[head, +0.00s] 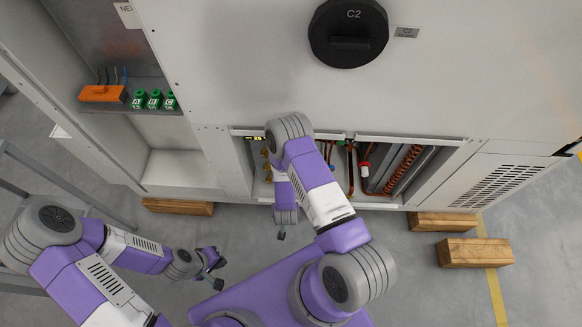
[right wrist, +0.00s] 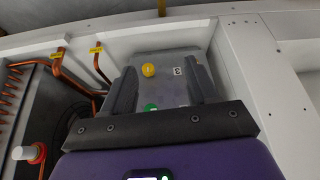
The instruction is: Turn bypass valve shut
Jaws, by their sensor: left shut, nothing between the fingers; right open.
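I cannot tell which part is the bypass valve. In the open lower bay of the cabinet, a red fitting with a white cap (head: 365,168) sits among copper pipes; it also shows in the right wrist view (right wrist: 26,153). My right gripper (right wrist: 164,74) is open, with its two dark fingers apart in front of a grey panel (right wrist: 178,66). A yellow round knob (right wrist: 148,70) and a green round part (right wrist: 151,107) lie between the fingers, with nothing gripped. In the head view, my right forearm hides part of the bay. My left gripper (head: 216,276) is shut and empty, low over the floor.
A copper coil (head: 403,168) stands at the bay's right. Copper pipes with yellow tags (right wrist: 96,50) run beside the right gripper. A black round knob marked C2 (head: 348,32) is on the cabinet front. Wooden blocks (head: 475,252) lie on the floor at right.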

